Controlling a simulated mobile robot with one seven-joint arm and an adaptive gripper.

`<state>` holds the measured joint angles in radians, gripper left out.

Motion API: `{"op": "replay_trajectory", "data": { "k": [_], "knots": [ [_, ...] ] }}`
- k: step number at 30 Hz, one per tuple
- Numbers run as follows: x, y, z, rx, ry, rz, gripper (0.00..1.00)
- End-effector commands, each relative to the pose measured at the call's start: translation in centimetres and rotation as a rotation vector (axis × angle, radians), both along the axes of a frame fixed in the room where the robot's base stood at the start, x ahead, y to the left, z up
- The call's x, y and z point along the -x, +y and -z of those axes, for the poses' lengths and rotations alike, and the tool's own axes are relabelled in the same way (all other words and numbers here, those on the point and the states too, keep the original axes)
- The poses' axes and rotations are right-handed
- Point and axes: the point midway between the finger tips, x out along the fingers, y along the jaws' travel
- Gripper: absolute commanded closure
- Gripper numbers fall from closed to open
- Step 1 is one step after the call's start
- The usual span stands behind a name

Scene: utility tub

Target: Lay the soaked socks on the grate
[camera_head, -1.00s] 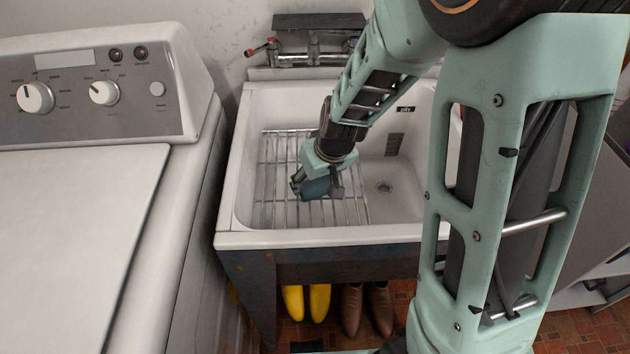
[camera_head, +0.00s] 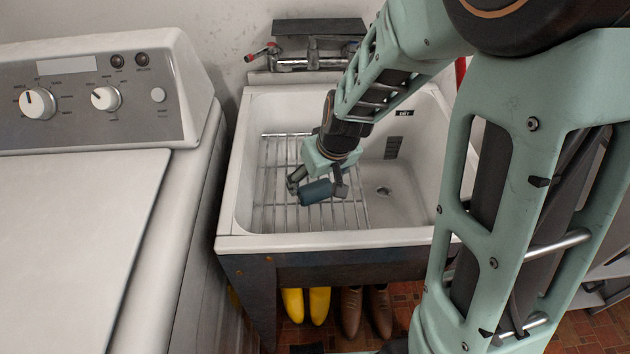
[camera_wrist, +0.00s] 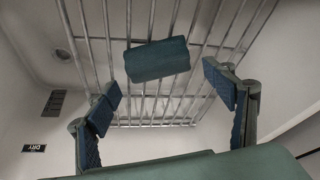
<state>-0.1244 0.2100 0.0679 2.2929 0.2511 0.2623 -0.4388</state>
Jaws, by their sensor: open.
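One dark blue rolled bundle, which looks like the socks (camera_head: 317,191), lies on the metal wire grate (camera_head: 283,215) in the left part of the white tub. In the wrist view the bundle (camera_wrist: 157,60) rests across the bars of the grate (camera_wrist: 150,104), just beyond my fingertips. My gripper (camera_head: 318,188) is open above the bundle. Its two blue-padded fingers, seen in the wrist view (camera_wrist: 163,98), stand wide apart, one on each side, with nothing between them. I cannot make out separate socks within the bundle.
The tub's front rim (camera_head: 330,239) and side walls enclose the grate. Bare tub floor with a drain (camera_head: 384,191) lies right of it. A tap (camera_head: 312,58) is at the back. A washing machine (camera_head: 75,230) stands left. Yellow boots (camera_head: 306,304) and brown shoes (camera_head: 366,310) are below.

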Motion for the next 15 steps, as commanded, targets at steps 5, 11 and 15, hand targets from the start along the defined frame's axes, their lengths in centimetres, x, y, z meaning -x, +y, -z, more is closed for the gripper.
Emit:
{"op": "replay_trajectory", "data": {
  "k": [5,11,15],
  "knots": [
    [1.3,-0.6,-3.9,-0.001,-0.004,0.000,0.24],
    [2.4,-1.0,-6.8,0.000,-0.003,0.000,0.24],
    [2.9,-1.2,-7.9,-0.001,-0.002,0.001,0.24]
  ]
}}
